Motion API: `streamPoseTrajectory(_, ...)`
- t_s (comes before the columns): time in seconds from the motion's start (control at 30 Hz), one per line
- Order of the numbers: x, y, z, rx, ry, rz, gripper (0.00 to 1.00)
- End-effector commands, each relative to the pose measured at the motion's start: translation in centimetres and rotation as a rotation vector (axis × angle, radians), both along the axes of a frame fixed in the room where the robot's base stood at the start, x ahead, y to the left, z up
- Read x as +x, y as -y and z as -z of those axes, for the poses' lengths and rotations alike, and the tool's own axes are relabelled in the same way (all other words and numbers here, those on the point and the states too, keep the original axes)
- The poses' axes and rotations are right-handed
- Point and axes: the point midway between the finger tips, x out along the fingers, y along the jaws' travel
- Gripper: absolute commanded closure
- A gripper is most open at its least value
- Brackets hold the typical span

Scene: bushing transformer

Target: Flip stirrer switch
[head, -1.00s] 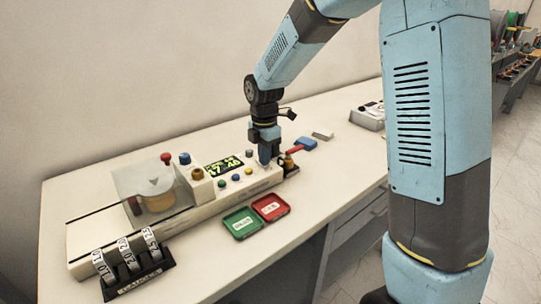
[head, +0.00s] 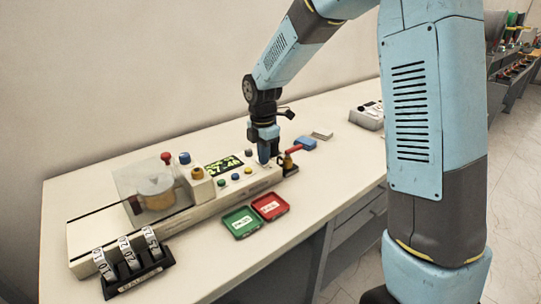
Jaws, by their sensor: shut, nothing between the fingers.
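The long white machine (head: 190,208) lies on the bench with a lit display (head: 222,165), several coloured buttons and knobs, and a clear-covered pot (head: 155,190) on its left part. My gripper (head: 264,160) points down at the right end of the machine's panel, just right of the buttons, and is shut and empty. The stirrer switch cannot be made out; the gripper hides that part of the panel. Whether the fingertips touch the panel cannot be told.
A green tray (head: 241,222) and a red tray (head: 270,207) lie in front of the machine. A brass piece with a red handle (head: 288,160) stands close right of my gripper. A black rack of gauges (head: 135,275) is at front left. The bench front is mostly clear.

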Motion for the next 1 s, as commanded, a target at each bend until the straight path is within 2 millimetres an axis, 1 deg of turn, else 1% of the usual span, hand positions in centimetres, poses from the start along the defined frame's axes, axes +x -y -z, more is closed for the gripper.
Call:
streamPoseTrajectory(0.03,0.1,-0.4,0.6,0.006,0.001,-0.003,1.00)
streamPoseTrajectory(0.17,0.2,-0.5,0.5,0.008,0.002,-0.004,1.00)
streamPoseTrajectory(0.27,0.2,-0.6,0.4,0.009,0.004,-0.004,1.00)
streamPoseTrajectory(0.37,0.2,-0.6,-0.1,0.009,0.005,-0.005,1.00)
streamPoseTrajectory(0.47,0.1,-0.5,-1.4,0.009,0.007,-0.005,1.00)
streamPoseTrajectory(0.8,-0.2,-0.1,-8.1,0.004,0.009,-0.005,1.00)
streamPoseTrajectory(1.0,-0.3,0.0,-11.7,0.005,0.009,-0.004,1.00)
